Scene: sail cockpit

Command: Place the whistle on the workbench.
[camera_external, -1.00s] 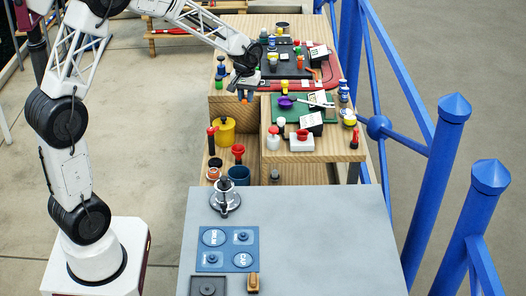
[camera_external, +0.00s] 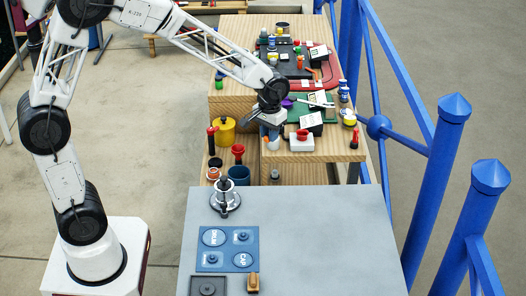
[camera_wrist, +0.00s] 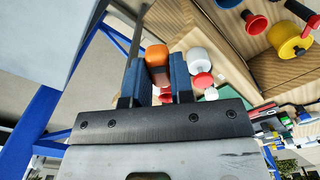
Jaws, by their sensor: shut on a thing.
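My gripper (camera_external: 268,134) is over the near-left corner of the lower wooden shelf with the green mat. In the wrist view its two blue fingers (camera_wrist: 158,82) are shut on a small orange thing (camera_wrist: 157,54), which looks to be the whistle. The grey workbench (camera_external: 310,235) is in the foreground, nearer the camera than my gripper. Its right half is bare.
A metal winch-like piece (camera_external: 225,202), a blue labelled board (camera_external: 227,249) and a wooden-handled tool (camera_external: 253,283) are on the bench's left side. A red-and-white piece (camera_external: 301,141) is close to my gripper. Blue railing posts (camera_external: 437,160) stand on the right.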

